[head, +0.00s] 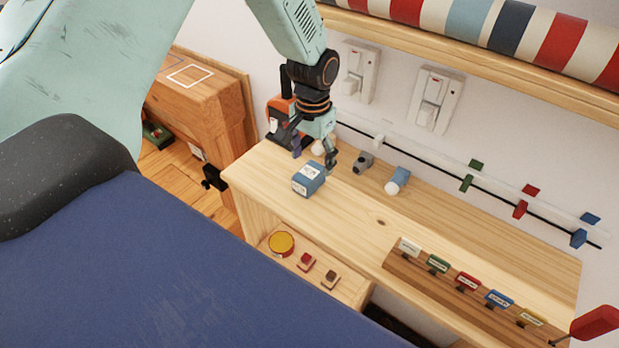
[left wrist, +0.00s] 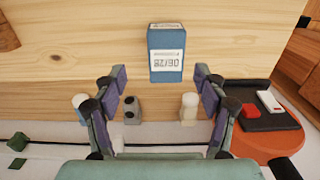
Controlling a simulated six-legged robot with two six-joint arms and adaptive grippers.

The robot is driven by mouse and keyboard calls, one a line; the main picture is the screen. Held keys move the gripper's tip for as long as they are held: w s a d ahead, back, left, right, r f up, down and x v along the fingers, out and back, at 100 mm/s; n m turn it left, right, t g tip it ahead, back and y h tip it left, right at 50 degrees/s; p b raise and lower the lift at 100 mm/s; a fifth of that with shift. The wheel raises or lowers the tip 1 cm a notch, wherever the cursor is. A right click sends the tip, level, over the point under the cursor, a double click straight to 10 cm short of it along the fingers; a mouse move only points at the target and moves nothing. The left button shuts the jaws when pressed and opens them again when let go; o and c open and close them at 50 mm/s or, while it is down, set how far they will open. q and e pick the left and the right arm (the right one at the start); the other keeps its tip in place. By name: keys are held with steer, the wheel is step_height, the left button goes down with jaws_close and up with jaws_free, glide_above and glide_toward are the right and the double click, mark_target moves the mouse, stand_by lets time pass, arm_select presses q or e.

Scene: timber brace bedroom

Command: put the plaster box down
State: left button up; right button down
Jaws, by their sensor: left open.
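The plaster box is a small blue box (head: 309,178) with a white label, resting on the pale wooden top (head: 430,225) near its left end. In the left wrist view the blue box (left wrist: 167,66) stands just ahead of the fingertips, its label reading 06/28. My left gripper (head: 315,157) is open and empty, just behind the box on the wall side. In the left wrist view its two fingers (left wrist: 160,80) are spread wide with nothing between the tips. My right gripper is not in view.
A grey fitting (head: 363,162) and a blue-and-white bulb-like piece (head: 397,181) stand right of the box. Colored labelled tags (head: 467,282) line the front edge. A lower shelf holds a yellow round lid (head: 281,244). The middle of the top is clear.

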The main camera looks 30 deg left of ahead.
mark_target(309, 172)
arm_select(q)
steer(key=f, duration=0.2)
steer(key=a+f, duration=0.1)
steer(key=f, duration=0.1)
steer(key=shift+f, duration=0.8)
steer(key=shift+d, duration=0.1)
steer(key=shift+c, duration=0.5)
steer(key=c, duration=1.3)
